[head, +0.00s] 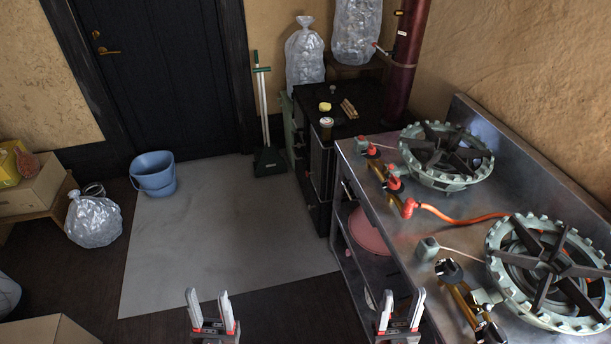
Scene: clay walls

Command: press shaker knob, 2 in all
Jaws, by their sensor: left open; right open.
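No part that I can surely name a shaker knob shows in the head view. A black boxy stove (365,92) stands at the back, and its front face is seen steeply from the side, so small knobs on it cannot be made out. My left gripper (209,298) is open and empty at the bottom middle, above the dark floor. My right gripper (401,301) is open and empty at the bottom, close to the left edge of the metal counter (400,212). Both grippers are well short of the black stove and touch nothing that I can see.
The counter on the right carries two gas burners (447,155) (545,265) and an orange hose (455,216). A dark red pipe (408,45) rises behind the stove. A blue bucket (154,174) stands left. The grey floor sheet (225,225) is mostly clear.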

